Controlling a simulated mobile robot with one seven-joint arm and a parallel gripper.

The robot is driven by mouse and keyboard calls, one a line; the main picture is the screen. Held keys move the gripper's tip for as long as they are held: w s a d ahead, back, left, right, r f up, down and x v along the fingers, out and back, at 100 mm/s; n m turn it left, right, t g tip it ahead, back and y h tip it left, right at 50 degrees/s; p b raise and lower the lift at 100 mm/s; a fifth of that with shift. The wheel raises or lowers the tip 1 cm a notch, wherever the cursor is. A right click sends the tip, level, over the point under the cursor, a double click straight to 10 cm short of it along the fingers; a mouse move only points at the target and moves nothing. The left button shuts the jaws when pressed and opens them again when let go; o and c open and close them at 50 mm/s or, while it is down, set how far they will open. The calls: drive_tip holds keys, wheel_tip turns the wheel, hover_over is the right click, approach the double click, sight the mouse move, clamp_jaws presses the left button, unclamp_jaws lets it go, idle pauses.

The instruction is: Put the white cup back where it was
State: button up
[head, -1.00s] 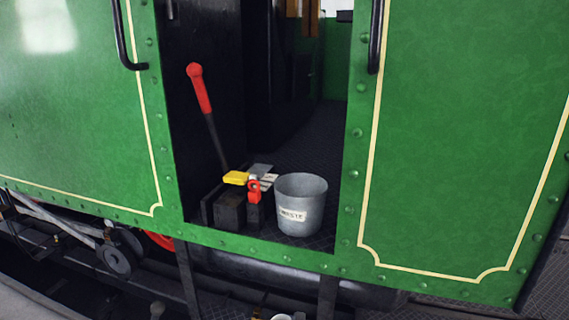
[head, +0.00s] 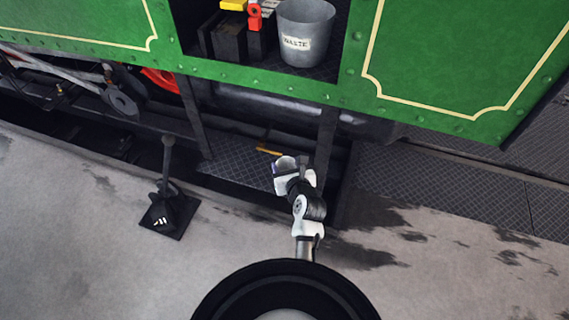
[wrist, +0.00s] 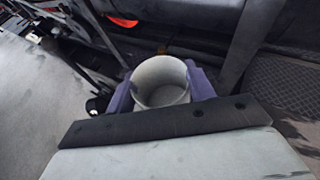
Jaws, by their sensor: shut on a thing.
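The white cup (wrist: 160,84) is between the two purple fingers of my gripper (wrist: 161,92) in the wrist view. I look down into its open top, and it appears empty. My gripper is shut on the cup's sides. In the head view my gripper (head: 285,167) holds the cup (head: 284,162) in front of the tram's lower step (head: 235,163). The cup's lower part is hidden there, and I cannot tell its height above the step.
A grey waste bucket (head: 304,35) stands in the green tram's doorway, beside dark boxes with a red weight-like thing (head: 254,14) and a yellow item (head: 233,4). A black lever stand (head: 168,208) is on the platform at left. A yellow strip (head: 268,151) lies on the step.

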drive_tip(key=shift+s+d+f, duration=0.1)
drive_tip(key=shift+d+f, duration=0.15)
drive_tip(key=shift+f, duration=0.15)
wheel_tip(320, 180, down, 8)
drive_tip(key=s+m+h, duration=0.2)
drive_tip(key=m+h, duration=0.1)
drive_tip(key=h, duration=0.1)
drive_tip(key=shift+a+t, duration=0.3)
